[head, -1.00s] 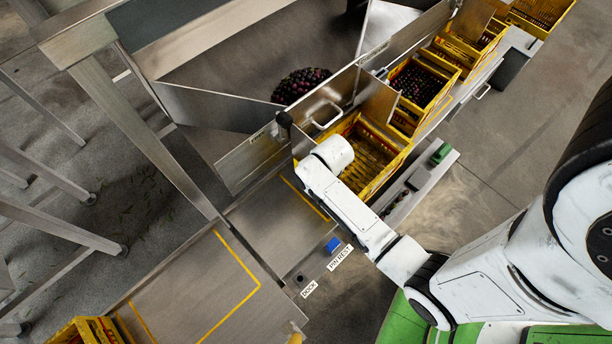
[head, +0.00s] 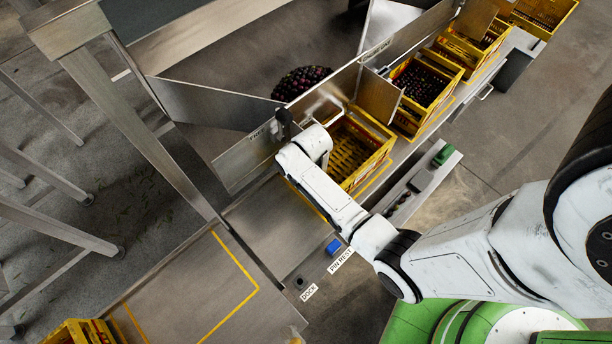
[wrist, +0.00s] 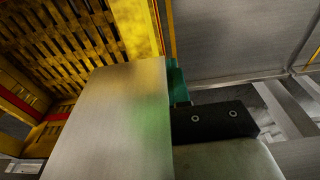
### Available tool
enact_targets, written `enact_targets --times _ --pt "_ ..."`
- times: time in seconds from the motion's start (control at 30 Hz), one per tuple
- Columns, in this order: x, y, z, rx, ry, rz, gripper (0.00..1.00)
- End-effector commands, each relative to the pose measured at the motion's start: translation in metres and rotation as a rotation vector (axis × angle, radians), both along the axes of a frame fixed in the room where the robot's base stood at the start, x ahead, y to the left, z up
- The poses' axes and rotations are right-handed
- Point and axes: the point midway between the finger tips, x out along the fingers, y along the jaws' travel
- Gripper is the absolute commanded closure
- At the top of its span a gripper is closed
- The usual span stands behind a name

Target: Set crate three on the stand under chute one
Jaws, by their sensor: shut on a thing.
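An empty yellow slatted crate (head: 347,157) sits low at the stand (head: 373,181) beneath the near chute's metal panel (head: 247,158). It also shows in the wrist view (wrist: 60,45), upper left. I cannot read a number on it. My gripper (wrist: 176,82) is shut on the near side of this crate; a green pad shows against its yellow edge. In the head view my white wrist covers the fingers and the crate's near corner. I cannot tell whether the crate's bottom touches the stand.
Dark fruit (head: 301,84) lies in the hopper above. A fruit-filled yellow crate (head: 420,84) stands beyond, past an upright divider panel (head: 379,97). A blue pin block (head: 333,246) sits by the PIN REST label. The yellow-marked plate (head: 190,290) is bare; another crate (head: 80,333) is at lower left.

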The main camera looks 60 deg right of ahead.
Motion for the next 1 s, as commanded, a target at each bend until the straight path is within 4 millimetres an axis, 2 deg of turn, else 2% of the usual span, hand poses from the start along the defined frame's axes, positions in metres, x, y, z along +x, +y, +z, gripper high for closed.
enact_targets --times 0.13,0.17,0.4,0.73,0.87,1.0 --pt "0.000 0.000 -0.003 -0.001 0.000 0.000 1.00" --pt "0.000 0.000 -0.002 0.000 0.001 0.000 0.80" --pt "0.000 0.000 -0.002 0.000 0.001 0.000 0.57" --pt "0.000 0.000 0.004 0.000 -0.001 0.000 0.57" --pt "-0.003 0.001 0.022 0.000 -0.001 0.000 0.57" --pt "-0.005 0.002 0.052 0.000 -0.002 -0.001 0.57"
